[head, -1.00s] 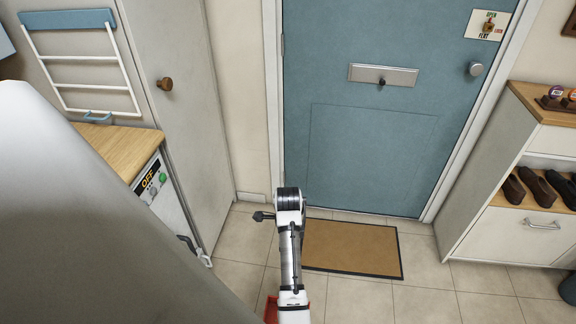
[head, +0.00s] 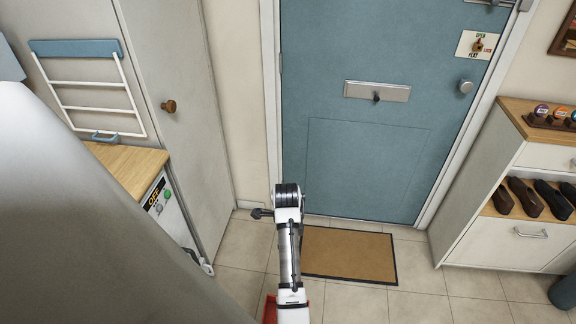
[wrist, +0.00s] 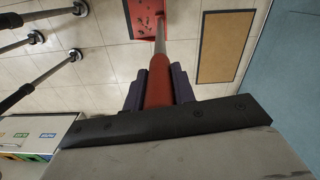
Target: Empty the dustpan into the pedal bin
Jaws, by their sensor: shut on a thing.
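The red dustpan (wrist: 142,17) shows at the top of the wrist view, with dark crumbs lying in it and its far part cut off. A grey metal shaft joins it to a red grip. My gripper (wrist: 158,80) is shut on that red grip, one dark finger on each side. In the head view a small red part of the dustpan (head: 269,308) shows beside my arm at the bottom edge. No pedal bin can be made out for certain. A dark blue-grey rounded object (head: 564,291), cut off at the right edge, may be it.
A brown doormat (head: 348,254) lies before the blue door (head: 365,140). A shoe cabinet (head: 500,235) stands at the right, a wood-topped unit (head: 125,165) at the left. The wrist view shows several castered legs (wrist: 36,38) at left. Tiled floor is clear between.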

